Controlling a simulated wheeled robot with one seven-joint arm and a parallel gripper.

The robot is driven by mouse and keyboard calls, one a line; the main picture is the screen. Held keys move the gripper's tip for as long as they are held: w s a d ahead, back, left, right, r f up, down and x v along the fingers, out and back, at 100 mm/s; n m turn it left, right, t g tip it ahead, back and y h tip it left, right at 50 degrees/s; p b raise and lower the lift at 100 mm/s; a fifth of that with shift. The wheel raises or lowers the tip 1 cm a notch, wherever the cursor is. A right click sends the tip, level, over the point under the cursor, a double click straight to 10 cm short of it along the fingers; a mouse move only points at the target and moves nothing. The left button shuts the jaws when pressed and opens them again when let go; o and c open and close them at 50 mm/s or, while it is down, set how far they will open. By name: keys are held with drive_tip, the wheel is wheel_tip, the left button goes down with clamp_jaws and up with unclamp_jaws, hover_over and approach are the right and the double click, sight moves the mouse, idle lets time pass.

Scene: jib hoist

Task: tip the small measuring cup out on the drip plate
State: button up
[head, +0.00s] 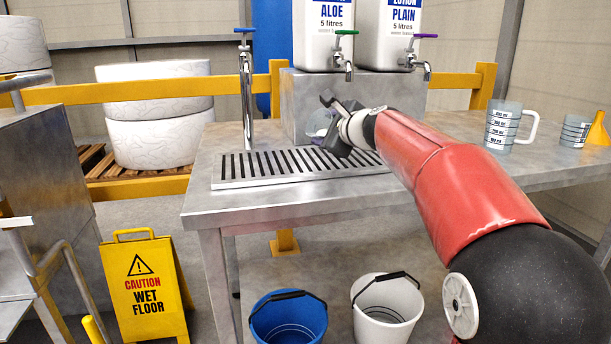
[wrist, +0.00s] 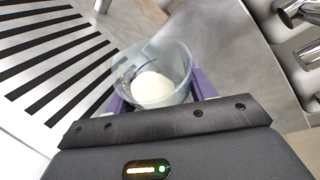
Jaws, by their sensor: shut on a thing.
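My gripper (head: 334,128) is shut on the small measuring cup, with a finger on each side of it. The cup (head: 317,124) is mostly hidden behind the gripper in the head view. In the wrist view the clear cup (wrist: 180,62) shows its open mouth, with a rounded white mass inside. Its exact tilt is hard to tell. The drip plate (head: 228,184) is a slotted metal grate on the steel bench. The cup is near its back right part in the head view. In the wrist view the drip plate (wrist: 40,108) lies to the left of the cup.
Two white dispensers, aloe (head: 323,40) and plain lotion (head: 388,45), stand on a steel block (head: 300,92) behind, taps facing forward. A tall tap (head: 247,95) stands behind the plate. A larger jug (head: 501,128), another measuring cup (head: 573,131) and a yellow funnel (head: 598,130) stand at right.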

drive_tip(key=shift+r+n+t+b, duration=0.35)
drive_tip(key=shift+n+b, duration=0.25)
drive_tip(key=shift+b, duration=0.55)
drive_tip(key=f+n+b, duration=0.1)
drive_tip(key=b, duration=0.2)
drive_tip(key=shift+s+a+f+t+b, duration=0.15)
drive_tip(key=shift+t+b, duration=0.1)
drive_tip(key=shift+b, duration=0.15)
drive_tip(key=shift+s+r+n, duration=0.2)
drive_tip(key=shift+r+n, duration=0.1)
drive_tip(key=shift+r, duration=0.05)
drive_tip(key=shift+s+a+n+b, duration=0.1)
drive_tip(key=shift+s+n+b, duration=0.25)
drive_tip(key=shift+b, duration=0.25)
drive_tip(key=shift+s+a+r+t, duration=0.1)
drive_tip(key=shift+s+a+t, duration=0.1)
drive_tip(key=shift+t, duration=0.1)
drive_tip(key=shift+b, duration=0.35)
drive_tip(key=shift+s+a+r+n+b, duration=0.1)
drive_tip(key=shift+s+a+n+b, duration=0.15)
drive_tip(key=shift+n+b, duration=0.55)
